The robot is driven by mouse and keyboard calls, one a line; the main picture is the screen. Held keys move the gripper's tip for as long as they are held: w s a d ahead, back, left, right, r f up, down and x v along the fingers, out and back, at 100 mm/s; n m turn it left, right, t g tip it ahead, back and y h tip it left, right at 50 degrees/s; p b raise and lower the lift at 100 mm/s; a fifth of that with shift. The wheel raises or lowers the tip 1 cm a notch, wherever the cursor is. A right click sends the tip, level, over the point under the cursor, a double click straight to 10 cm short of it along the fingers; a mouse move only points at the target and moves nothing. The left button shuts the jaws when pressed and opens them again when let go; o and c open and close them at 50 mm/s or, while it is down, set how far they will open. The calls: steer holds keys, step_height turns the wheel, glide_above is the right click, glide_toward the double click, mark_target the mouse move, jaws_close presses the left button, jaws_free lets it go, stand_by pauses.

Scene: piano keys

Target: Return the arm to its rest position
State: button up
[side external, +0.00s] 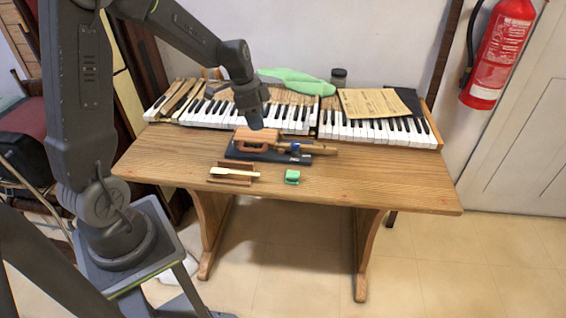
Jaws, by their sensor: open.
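My gripper (256,122) points down at the end of my dark arm, over the middle of the wooden table (400,185). Its tip is just above or at a brown wooden block (258,134) that sits on a dark base (240,151). From this angle I cannot tell whether the tip touches the block. The gripper is open, and nothing shows held in it; the fingers are small and hard to make out. My arm arches in from the upper left, above the table.
Piano keys (370,132) line the table's back. A wooden holder with a pale key (234,173) and a green item (292,177) lie in front. A green cloth (298,80), a jar (338,77) and papers (374,103) lie behind. The table's right front is clear.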

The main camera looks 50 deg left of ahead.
steer(key=s+d+r+n+t, duration=0.2)
steer(key=s+d+r+n, duration=0.1)
steer(key=s+d+r, duration=0.6)
steer(key=s+d+r+n+t+y, duration=0.1)
steer(key=s+d+r+n, duration=0.3)
steer(key=s, duration=0.5)
steer(key=shift+s+d, duration=0.25)
steer(key=shift+d, duration=1)
